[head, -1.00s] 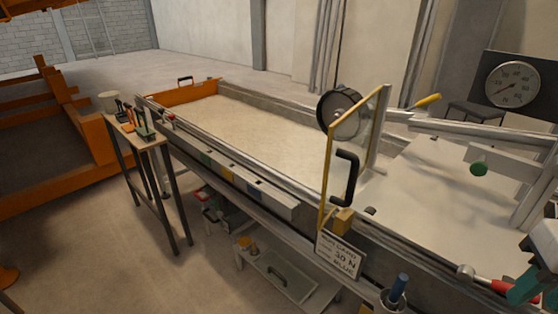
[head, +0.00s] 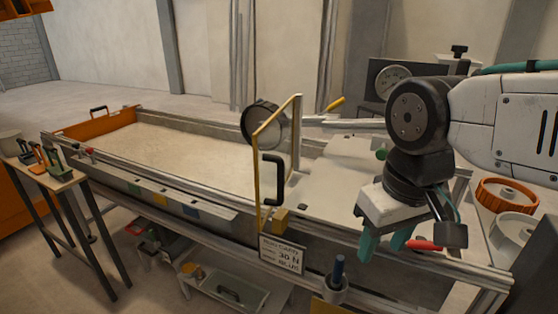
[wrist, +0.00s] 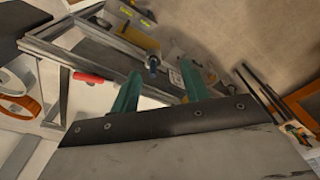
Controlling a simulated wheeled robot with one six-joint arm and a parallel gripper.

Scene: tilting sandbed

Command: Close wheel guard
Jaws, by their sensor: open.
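The wheel guard (head: 257,171) is a clear panel in a yellow and grey frame with a black handle (head: 273,180). It stands upright, swung out across the bed's near rail. The dark wheel (head: 261,123) shows behind the panel's upper left, over the sandbed (head: 185,155). My gripper (head: 384,243) is right of the guard, pointing down above the near right part of the bed frame, apart from the guard. Its green fingers are spread and empty; they also show in the wrist view (wrist: 160,92). I cannot make out the guard clearly in the wrist view.
A sign card (head: 281,254) hangs on the near rail below the guard. A cup holding a blue-handled tool (head: 338,272) and a red-handled tool (head: 424,245) are near my gripper. Orange and white wheels (head: 509,195) lie at right. A tool table (head: 45,175) stands at far left.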

